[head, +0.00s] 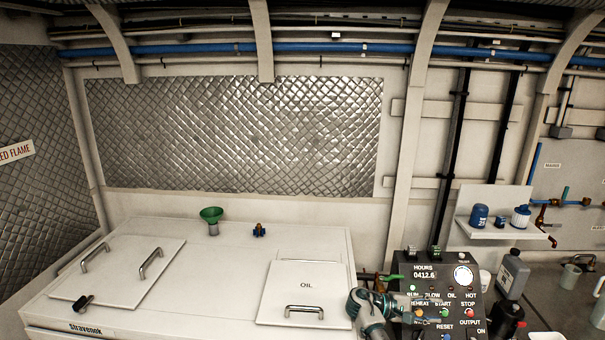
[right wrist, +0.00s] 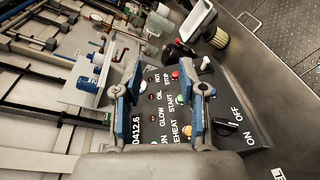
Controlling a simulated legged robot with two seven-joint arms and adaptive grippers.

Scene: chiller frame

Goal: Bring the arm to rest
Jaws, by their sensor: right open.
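My right gripper (head: 410,309) is at the lower middle right of the head view, in front of the left side of the black control panel (head: 440,257). In the right wrist view my right gripper (right wrist: 166,88) has its two blue-grey fingers spread apart, with nothing held between them. The control panel (right wrist: 160,140) shows between and beyond the fingers, with its coloured buttons and an ON/OFF switch (right wrist: 226,126). I cannot tell how far the fingertips are from the panel face. My left gripper is not in view.
A white cabinet (head: 235,255) with an OIL hatch (head: 290,280) and a green funnel (head: 211,214) stands left of the panel. A shelf (head: 487,229) with blue-and-white filters and a grey bottle (head: 513,274) are to the right. The space above the cabinet is clear.

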